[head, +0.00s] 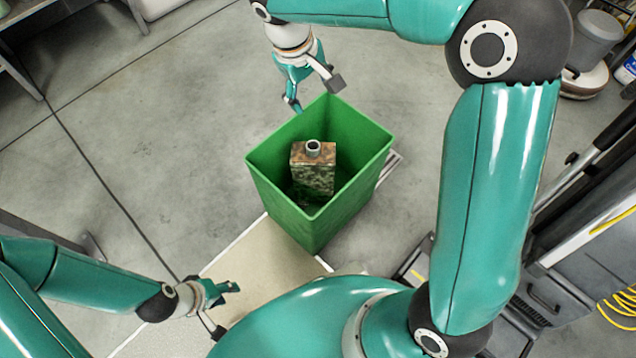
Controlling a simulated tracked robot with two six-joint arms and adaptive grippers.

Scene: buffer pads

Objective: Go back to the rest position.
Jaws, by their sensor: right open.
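My right gripper (316,92) is open and empty at the top centre of the head view, just beyond the far rim of a green bin. Its arm arches over from the right. The green bin (335,212) holds a mottled brown-green block (313,178) with a short grey tube on top. The bin's floor is mostly hidden.
A pale board or mat (262,262) lies below the bin on the grey concrete floor. Dark equipment (575,275) with a yellow coiled cable stands at the right. Buckets (592,40) stand at the upper right. The floor left of the bin is clear.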

